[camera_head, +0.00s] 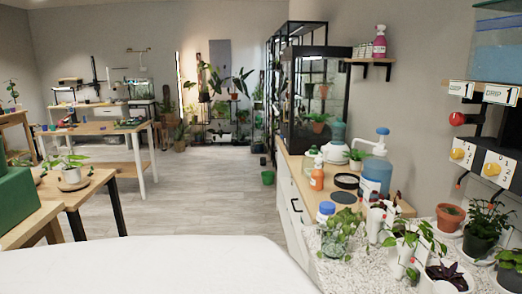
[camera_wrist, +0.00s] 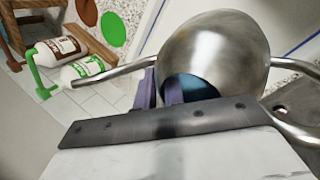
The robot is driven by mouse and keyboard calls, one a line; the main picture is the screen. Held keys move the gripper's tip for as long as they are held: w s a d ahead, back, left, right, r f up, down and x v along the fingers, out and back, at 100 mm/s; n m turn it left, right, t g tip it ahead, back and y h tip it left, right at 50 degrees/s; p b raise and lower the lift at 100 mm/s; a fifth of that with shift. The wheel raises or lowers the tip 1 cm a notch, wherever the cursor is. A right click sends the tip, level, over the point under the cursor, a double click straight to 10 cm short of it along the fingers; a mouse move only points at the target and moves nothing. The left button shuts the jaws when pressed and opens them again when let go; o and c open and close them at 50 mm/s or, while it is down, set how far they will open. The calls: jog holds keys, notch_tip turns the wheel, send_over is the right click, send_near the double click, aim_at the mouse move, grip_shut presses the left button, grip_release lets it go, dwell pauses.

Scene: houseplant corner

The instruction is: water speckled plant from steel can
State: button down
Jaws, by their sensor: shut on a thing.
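The steel can (camera_wrist: 212,48) fills the upper middle of the wrist view, a rounded shiny metal body with thin metal tubes reaching out to the left and right. My gripper (camera_wrist: 163,90) is shut on the can, its purplish fingers against the near side of the body; the exact contact is partly hidden. Neither my gripper nor the can shows in the head view. Several potted plants stand on the speckled counter at the right of the head view, including a trailing plant in white (camera_head: 405,238) and a leafy plant in a dark pot (camera_head: 486,222). I cannot tell which is the speckled plant.
Control boxes hang on the right wall. A green-trigger bottle (camera_wrist: 80,70) lies in the wrist view. The middle floor (camera_head: 190,190) is clear.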

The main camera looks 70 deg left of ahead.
jog(key=shift+r, duration=0.15)
jog(key=shift+s+d+r+p, duration=0.3)
jog(key=shift+s+r, duration=0.35)
jog(key=shift+s, duration=0.2)
jog(key=shift+s+d+r+p, duration=0.25)
jog(key=shift+s+r, duration=0.4)
jog(key=shift+s, duration=0.2)
jog(key=shift+s+d+r, duration=0.1)
jog(key=shift+s+r, duration=0.05)
jog(key=shift+s, duration=0.1)
